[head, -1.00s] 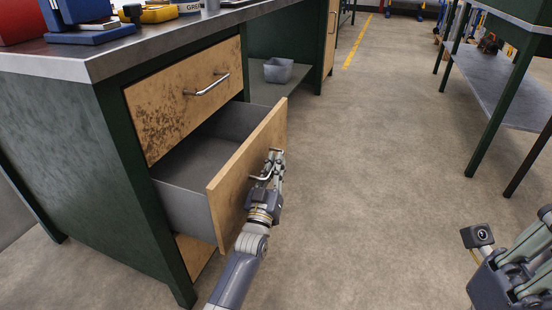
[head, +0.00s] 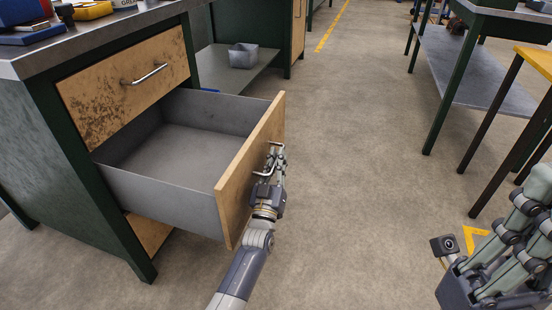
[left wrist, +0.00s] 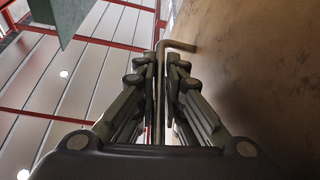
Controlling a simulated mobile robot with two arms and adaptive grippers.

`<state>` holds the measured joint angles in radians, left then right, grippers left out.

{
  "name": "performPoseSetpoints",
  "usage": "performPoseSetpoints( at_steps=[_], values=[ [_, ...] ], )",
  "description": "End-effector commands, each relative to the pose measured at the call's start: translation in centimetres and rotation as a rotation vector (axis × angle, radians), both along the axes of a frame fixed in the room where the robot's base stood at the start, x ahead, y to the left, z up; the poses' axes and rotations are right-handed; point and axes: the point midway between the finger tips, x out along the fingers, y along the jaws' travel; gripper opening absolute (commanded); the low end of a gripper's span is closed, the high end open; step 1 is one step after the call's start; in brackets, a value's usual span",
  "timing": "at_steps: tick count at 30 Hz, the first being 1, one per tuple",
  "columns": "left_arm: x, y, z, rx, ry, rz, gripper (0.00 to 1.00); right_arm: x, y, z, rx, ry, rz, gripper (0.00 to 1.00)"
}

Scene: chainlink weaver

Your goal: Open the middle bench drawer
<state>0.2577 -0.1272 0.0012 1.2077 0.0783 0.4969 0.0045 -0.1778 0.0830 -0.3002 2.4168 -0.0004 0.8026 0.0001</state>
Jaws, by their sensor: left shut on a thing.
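The middle bench drawer (head: 247,170) is pulled far out of the green bench. Its grey metal inside (head: 180,147) shows and looks empty. My left gripper (head: 272,164) is at the outer side of the wooden front, shut on the drawer's bar handle (head: 266,173). In the left wrist view the handle (left wrist: 178,46) runs between the fingers (left wrist: 160,75), beside the wooden front (left wrist: 250,70). My right gripper (head: 520,235) is at the lower right, away from the bench; its fingertips are not clear.
The closed top drawer (head: 130,85) is above. The bottom drawer front (head: 150,232) is partly hidden below. A grey bin (head: 243,56) stands on the bench's low shelf. Another table (head: 480,85) stands at the right. The floor between is clear.

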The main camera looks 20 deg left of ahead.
Motion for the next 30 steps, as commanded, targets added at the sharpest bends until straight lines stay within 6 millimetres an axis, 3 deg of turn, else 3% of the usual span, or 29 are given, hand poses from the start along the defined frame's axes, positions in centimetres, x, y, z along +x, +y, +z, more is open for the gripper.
performPoseSetpoints(
  at_steps=[8, 9, 11, 23, 30],
  values=[
    [0.0, 0.0, -0.1, 0.0, 0.001, 0.0, 0.0, 0.0, 0.0, 0.0, 0.0, 0.0, 0.0, 0.0],
    [0.0, 0.0, -0.1, -0.001, 0.001, -0.001, 0.18, 0.0, 0.0, 0.0, 0.0, 0.001, 0.001, 0.0],
    [0.0, 0.0, -0.1, -0.001, 0.001, -0.001, 0.3, 0.0, 0.0, 0.0, 0.0, 0.001, 0.001, 0.0],
    [-0.4, 0.0, -0.2, 0.0, 0.001, 0.001, 0.3, 0.1, 0.0, -0.1, -0.003, 0.005, 0.0, 0.0],
    [-4.1, -0.3, -1.9, 0.0, 0.004, 0.0, 0.3, 0.1, 0.0, -0.1, -0.001, 0.003, 0.0, 0.0]
  ],
)
